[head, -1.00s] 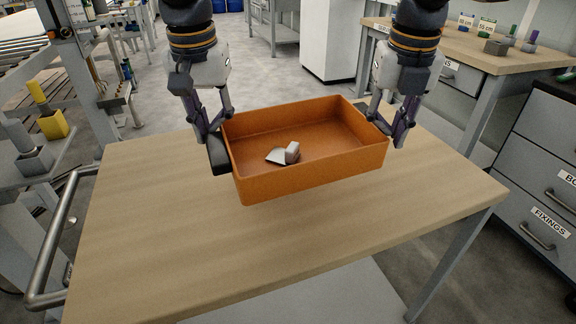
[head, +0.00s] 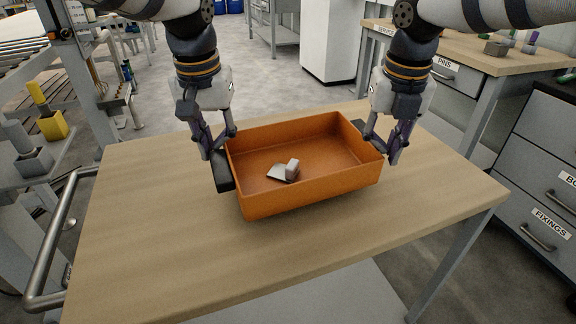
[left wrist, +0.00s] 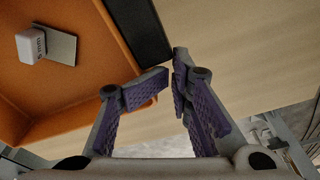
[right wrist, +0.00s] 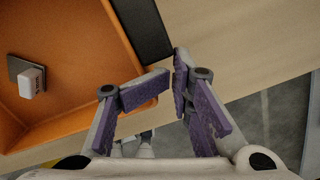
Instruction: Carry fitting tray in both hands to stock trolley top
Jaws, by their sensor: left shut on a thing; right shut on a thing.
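The fitting tray is an orange open box (head: 310,188) over the wooden stock trolley top (head: 150,240). A small white and grey fitting (head: 285,171) lies inside it; it also shows in the left wrist view (left wrist: 42,46) and the right wrist view (right wrist: 30,80). My left gripper (head: 219,152) is shut on the tray's left end, beside a black grip (head: 224,176). My right gripper (head: 376,140) is shut on the right end. The tray looks about level and very near the top; whether its underside touches is hard to tell.
The trolley's metal push handle (head: 50,255) is at the left. A bench with a drawer (head: 455,72) stands at the back right, with a grey drawer cabinet (head: 540,190) at the right. The trolley top is bare around the tray.

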